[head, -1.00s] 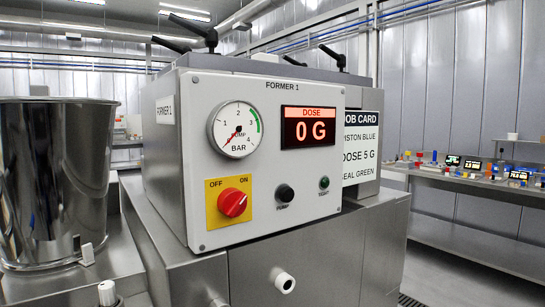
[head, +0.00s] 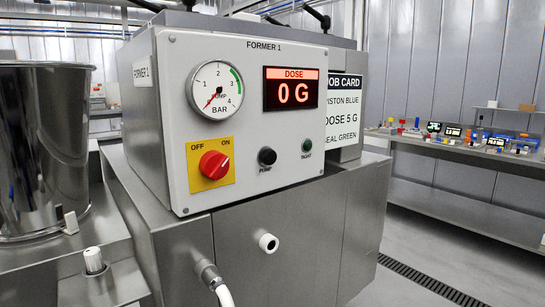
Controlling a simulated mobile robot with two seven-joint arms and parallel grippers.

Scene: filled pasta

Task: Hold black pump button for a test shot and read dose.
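The black pump button (head: 267,156) is on the front panel (head: 240,190) of the machine labelled FORMER 1, above the label PUMP. Nothing touches it. The red dose display (head: 291,89) above it reads 0 G. The pressure gauge (head: 217,89) has its needle at the low end of the scale. The red rotary switch (head: 214,165) sits on a yellow OFF/ON plate; I cannot tell its setting for sure. A small green button or lamp (head: 307,146) is right of the pump button. Neither of my grippers is in view.
A job card (head: 343,110) right of the panel reads piston blue, dose 5 G, seal green. A white nozzle (head: 267,241) sticks out below the panel. A steel hopper (head: 42,150) stands at left. A bench with small items (head: 450,140) is at right; clear floor lies between.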

